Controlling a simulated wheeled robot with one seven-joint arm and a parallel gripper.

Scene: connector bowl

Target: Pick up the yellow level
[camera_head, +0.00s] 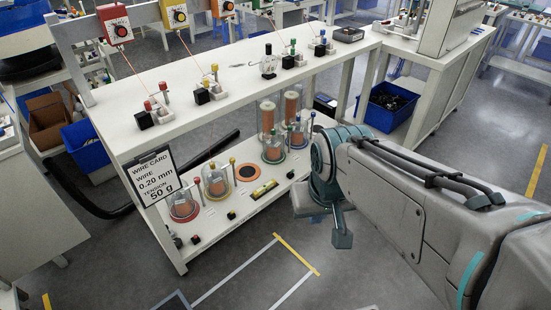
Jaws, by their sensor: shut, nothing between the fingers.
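The yellow level (264,189) is a small yellow bar lying at an angle on the lower shelf (235,213) of the white workbench, near its front edge. My gripper (342,238) hangs at the end of my arm, to the right of the level and apart from it, over the floor in front of the bench. It is shut and empty. The fingers are small in this view and partly hidden by the wrist.
Glass-domed spools with coloured knobs (216,184) stand left of the level, and tall copper spools (292,106) stand behind it. An orange ring (249,172) lies close by. The upper worktop (230,75) overhangs the shelf. The floor in front is clear.

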